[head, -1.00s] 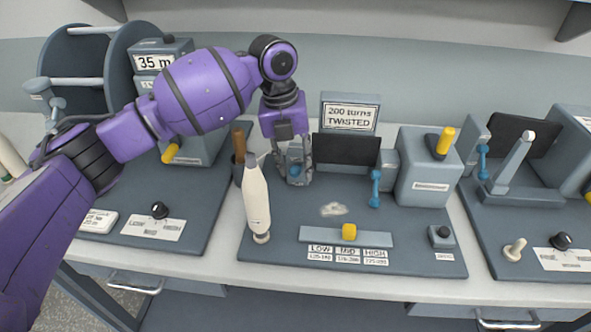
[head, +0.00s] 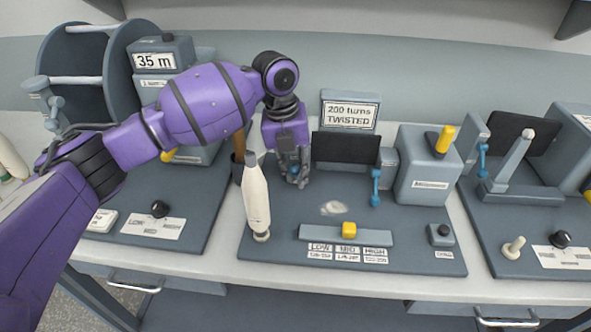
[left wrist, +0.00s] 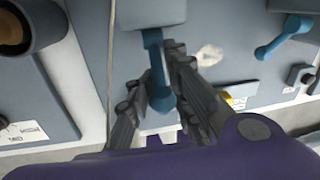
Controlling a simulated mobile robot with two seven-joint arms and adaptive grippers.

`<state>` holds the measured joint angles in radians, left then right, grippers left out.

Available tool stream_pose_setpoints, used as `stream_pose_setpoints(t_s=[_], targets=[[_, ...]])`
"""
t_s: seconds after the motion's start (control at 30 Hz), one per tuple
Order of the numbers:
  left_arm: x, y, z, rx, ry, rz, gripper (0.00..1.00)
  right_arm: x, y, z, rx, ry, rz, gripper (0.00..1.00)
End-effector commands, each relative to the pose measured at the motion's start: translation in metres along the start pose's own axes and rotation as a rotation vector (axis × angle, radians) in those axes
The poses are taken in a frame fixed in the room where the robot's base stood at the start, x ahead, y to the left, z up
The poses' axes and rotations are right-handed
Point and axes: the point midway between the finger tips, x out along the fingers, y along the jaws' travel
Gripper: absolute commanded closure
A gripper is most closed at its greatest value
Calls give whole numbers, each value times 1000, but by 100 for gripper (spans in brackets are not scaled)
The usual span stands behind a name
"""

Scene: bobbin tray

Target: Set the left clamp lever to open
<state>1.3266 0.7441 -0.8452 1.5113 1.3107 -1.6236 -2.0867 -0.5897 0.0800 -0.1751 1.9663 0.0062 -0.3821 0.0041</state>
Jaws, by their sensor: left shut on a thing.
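The left clamp lever (left wrist: 158,75) is a blue bar with a rounded knob end. In the left wrist view it runs down from its grey clamp block (left wrist: 150,12) between the fingers of my left gripper (left wrist: 163,108). The gripper is shut on the lever. In the head view my left gripper (head: 294,172) points down beside the left end of the dark panel, and it hides most of this lever. The right clamp lever (head: 376,187) is blue and hangs down at the panel's right side; it also shows in the left wrist view (left wrist: 282,38). My right gripper is not in view.
A cream bobbin (head: 256,198) stands upright in front and left of the gripper, close to the arm. A brown handle (head: 239,142) stands in a dark cup behind it. A slider with a yellow knob (head: 348,229) and a pale fibre tuft (head: 333,208) lie in front.

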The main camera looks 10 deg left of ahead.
Motion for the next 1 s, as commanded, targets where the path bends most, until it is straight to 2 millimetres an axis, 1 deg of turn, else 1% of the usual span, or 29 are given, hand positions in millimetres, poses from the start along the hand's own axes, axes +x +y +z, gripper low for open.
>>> stream_pose_setpoints(t_s=[0.27, 0.37, 0.5, 0.6, 0.8, 0.97, 1.0], targets=[[-1, -2, 0, 4, -6, -4, 100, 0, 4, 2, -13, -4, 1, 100], [-1, -1, -2, 11, -53, -8, 100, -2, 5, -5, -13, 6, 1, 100], [1, 0, -5, 30, -166, -22, 100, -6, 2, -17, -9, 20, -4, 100], [5, 0, -6, 39, -224, -31, 100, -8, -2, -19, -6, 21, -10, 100], [9, -1, -6, 42, -248, -38, 100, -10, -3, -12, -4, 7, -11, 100], [9, -1, -6, 42, -247, -39, 100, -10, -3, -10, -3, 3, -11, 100], [9, -1, -6, 42, -247, -39, 80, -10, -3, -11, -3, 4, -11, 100]])
